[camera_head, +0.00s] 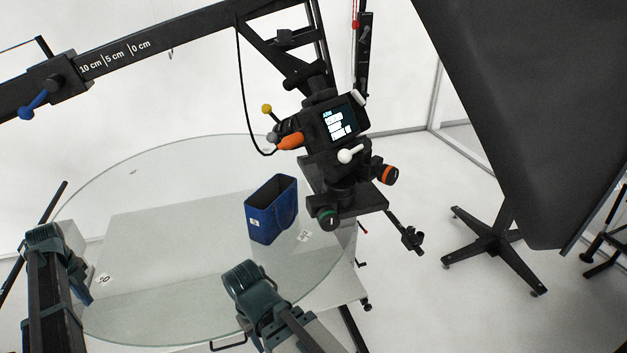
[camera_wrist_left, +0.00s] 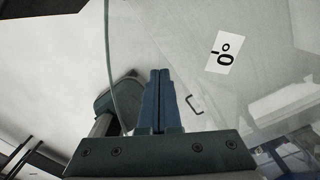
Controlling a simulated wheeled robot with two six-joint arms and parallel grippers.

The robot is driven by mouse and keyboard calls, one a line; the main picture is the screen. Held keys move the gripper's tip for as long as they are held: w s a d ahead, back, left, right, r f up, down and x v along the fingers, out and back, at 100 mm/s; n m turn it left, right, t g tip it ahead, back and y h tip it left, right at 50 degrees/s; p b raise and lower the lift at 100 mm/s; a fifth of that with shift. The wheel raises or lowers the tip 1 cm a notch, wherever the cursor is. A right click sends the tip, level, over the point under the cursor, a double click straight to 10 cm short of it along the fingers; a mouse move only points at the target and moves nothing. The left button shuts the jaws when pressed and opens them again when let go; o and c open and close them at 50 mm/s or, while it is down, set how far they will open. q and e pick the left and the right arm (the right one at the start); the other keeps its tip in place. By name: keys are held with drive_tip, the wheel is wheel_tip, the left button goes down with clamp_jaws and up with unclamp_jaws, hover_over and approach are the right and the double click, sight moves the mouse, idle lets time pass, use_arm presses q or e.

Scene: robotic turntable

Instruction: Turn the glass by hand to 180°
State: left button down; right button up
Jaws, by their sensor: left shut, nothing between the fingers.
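The round glass plate (camera_head: 170,205) lies flat, with small white labels near its rim. One label (camera_head: 104,280) is close to my left gripper (camera_head: 88,297), at the plate's near left edge. The left wrist view shows a label reading 0° (camera_wrist_left: 223,52) on the glass (camera_wrist_left: 185,35). There my left gripper (camera_wrist_left: 160,72) is shut and empty, its blue fingers side by side near the curved glass rim. Whether they touch the glass is unclear. My right gripper (camera_head: 243,278) is over the near right rim; its fingers are hidden.
A large dark panel (camera_head: 520,110) and a stand (camera_head: 497,238) are on the right.

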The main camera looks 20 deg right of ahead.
use_arm(q)
drive_tip(key=shift+w+a, duration=1.1)
drive_tip(key=shift+a, duration=0.05)
drive_tip(key=shift+w+a, duration=0.55)
drive_tip(key=shift+w, duration=0.05)
idle(0.6)
drive_tip(key=shift+r+p, duration=0.65)
drive_tip(key=shift+p, duration=0.1)
wheel_tip(320, 180, up, 5)
drive_tip(key=p, duration=0.4)
drive_tip(key=shift+f+p, duration=0.15)
drive_tip(key=shift+p, duration=0.15)
